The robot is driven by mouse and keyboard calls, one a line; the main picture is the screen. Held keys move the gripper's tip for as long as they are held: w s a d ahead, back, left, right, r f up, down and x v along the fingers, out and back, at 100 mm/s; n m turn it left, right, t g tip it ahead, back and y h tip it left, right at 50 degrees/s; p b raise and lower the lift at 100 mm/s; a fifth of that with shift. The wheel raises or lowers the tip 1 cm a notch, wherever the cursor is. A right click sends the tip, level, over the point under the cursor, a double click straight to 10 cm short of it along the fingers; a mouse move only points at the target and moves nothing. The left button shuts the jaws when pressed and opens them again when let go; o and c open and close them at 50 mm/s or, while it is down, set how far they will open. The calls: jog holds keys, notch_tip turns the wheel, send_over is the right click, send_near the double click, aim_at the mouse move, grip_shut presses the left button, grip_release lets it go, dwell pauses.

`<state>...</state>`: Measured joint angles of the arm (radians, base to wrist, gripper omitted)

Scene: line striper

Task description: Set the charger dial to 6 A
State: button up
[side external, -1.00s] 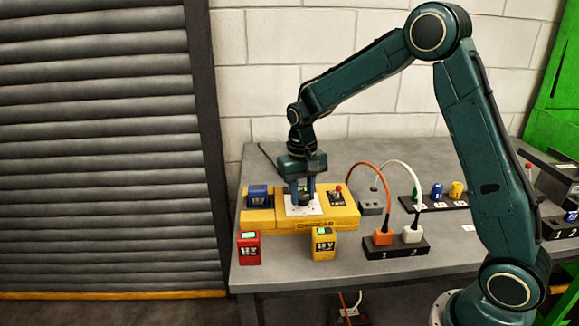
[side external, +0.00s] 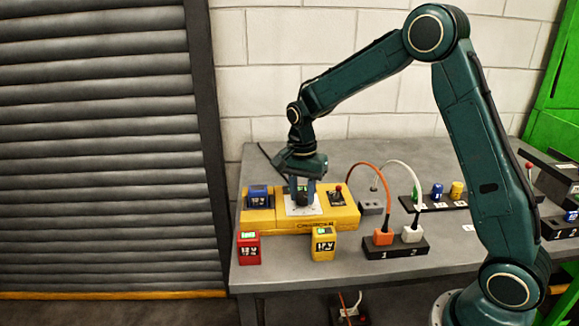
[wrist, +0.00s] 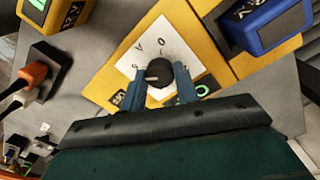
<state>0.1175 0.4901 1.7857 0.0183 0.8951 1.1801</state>
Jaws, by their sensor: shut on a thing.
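The yellow charger (side external: 290,221) sits on the table, with a white dial plate (side external: 292,211) in its middle. The black round dial (wrist: 160,75) stands on this plate in the wrist view. A pale pointer mark on the dial faces left in that view. Characters ring the dial, but I cannot read the amp values surely. My gripper (side external: 304,193) points down over the charger. It also shows in the wrist view (wrist: 160,88), its two blue fingers shut on the dial from either side. The fingers and the gripper body hide part of the plate.
A blue battery (side external: 258,196) sits in the charger's left bay. A red battery (side external: 249,248) and a yellow battery (side external: 323,244) stand in front. A red-tipped lever (side external: 338,189) is at the charger's right. Orange and white plugs with cables (side external: 383,237) stand right of it.

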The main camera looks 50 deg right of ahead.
aim_at(301, 195)
jog(key=shift+r+m, duration=0.1)
jog(key=shift+m, duration=0.5)
jog(key=o, duration=1)
jog(key=shift+c, duration=0.2)
notch_tip(301, 195, up, 14)
jog(key=shift+w, duration=0.25)
